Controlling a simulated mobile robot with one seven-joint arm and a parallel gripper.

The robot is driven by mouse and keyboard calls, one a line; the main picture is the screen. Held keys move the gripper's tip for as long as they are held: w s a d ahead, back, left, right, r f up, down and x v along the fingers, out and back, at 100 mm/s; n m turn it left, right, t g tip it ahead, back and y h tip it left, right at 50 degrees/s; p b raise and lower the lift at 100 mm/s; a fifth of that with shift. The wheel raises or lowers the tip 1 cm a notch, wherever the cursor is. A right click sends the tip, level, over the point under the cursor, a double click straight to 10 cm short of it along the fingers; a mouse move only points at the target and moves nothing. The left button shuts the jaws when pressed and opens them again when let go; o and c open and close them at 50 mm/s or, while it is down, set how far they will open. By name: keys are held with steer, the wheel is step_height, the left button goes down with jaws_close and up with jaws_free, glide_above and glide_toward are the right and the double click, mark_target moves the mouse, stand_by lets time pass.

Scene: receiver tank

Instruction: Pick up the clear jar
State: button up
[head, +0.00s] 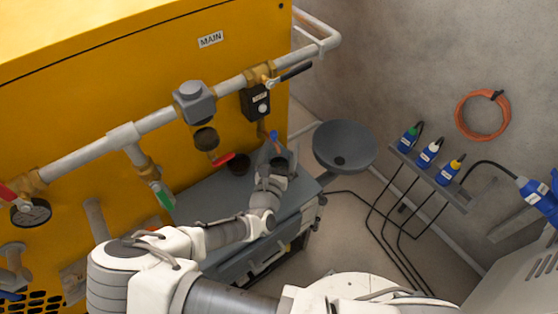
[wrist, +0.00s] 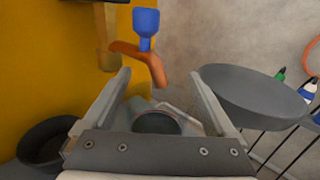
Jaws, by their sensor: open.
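My gripper (wrist: 160,90) is open, its two fingers apart, with no object clamped between them. In the head view my gripper (head: 276,165) is over the back right part of the grey cart top (head: 215,200). A round, dark-looking rim (wrist: 160,122) shows between the fingers, close to the palm edge in the wrist view. It may be the mouth of the clear jar, but the palm hides its lower part, and I cannot tell whether the fingers touch it. In the head view my gripper mostly covers this spot.
A dark round cup (head: 238,165) stands left of my gripper. A grey funnel bowl (head: 345,146) is to the right. The yellow tank (head: 120,100) with pipes and valves borders the left. Bottles (head: 428,152) stand on a wall rack.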

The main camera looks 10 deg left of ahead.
steer(key=shift+w, duration=0.25)
jaws_close()
stand_by(0.4)
